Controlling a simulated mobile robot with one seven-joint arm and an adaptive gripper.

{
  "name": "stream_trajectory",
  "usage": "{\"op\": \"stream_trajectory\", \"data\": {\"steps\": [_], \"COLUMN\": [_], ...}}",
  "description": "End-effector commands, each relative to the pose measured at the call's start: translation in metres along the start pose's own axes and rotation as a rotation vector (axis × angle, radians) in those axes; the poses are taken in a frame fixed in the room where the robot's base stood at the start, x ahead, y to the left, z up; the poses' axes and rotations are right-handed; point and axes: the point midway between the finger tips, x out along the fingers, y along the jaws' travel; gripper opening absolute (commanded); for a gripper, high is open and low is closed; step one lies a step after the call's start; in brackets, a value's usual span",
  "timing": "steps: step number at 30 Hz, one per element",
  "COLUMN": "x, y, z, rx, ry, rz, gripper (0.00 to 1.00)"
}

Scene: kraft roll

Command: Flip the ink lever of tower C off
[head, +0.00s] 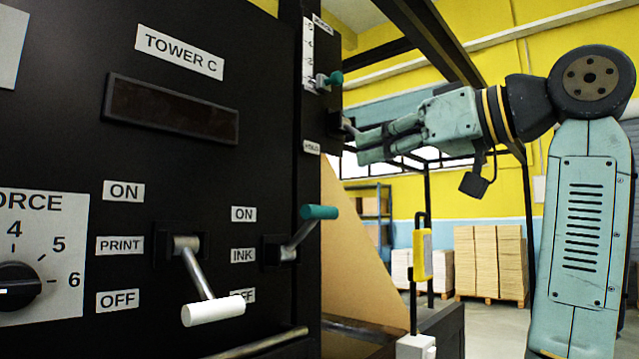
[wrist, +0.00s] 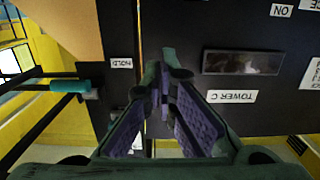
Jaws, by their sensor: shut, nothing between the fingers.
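The ink lever (head: 305,230) of tower C is on the black panel's right part, beside the INK label (head: 243,255). Its metal arm slants up and right to a teal handle, level with the ON label (head: 243,214). My gripper (head: 360,145) is above and right of this handle, apart from it, beside the panel's right edge. In the wrist view my gripper (wrist: 160,85) has its fingers together and empty, in front of the panel. The TOWER C label (wrist: 232,97) is upside down there.
The print lever (head: 205,285), with a white handle pointing down, is left of the ink lever. A smaller teal-knobbed lever (head: 333,78) sits higher, by a scale. A HOLD label (head: 311,147) is below it. A brown paper sheet (head: 350,240) slopes behind the panel.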

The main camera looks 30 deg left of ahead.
Motion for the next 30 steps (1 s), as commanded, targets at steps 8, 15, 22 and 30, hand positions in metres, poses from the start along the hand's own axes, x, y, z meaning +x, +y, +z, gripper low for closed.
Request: {"op": "stream_trajectory", "data": {"steps": [8,15,22,30], "x": [0.004,0.038,0.088,0.092], "y": [0.0,0.0,0.0,0.002], "z": [0.0,-0.001,-0.002,0.026], "rx": [0.0,0.001,0.0,0.0], "ry": [0.001,0.0,0.0,0.003], "rz": [0.0,-0.001,-0.001,0.002], "gripper": [0.0,0.0,0.0,0.0]}}
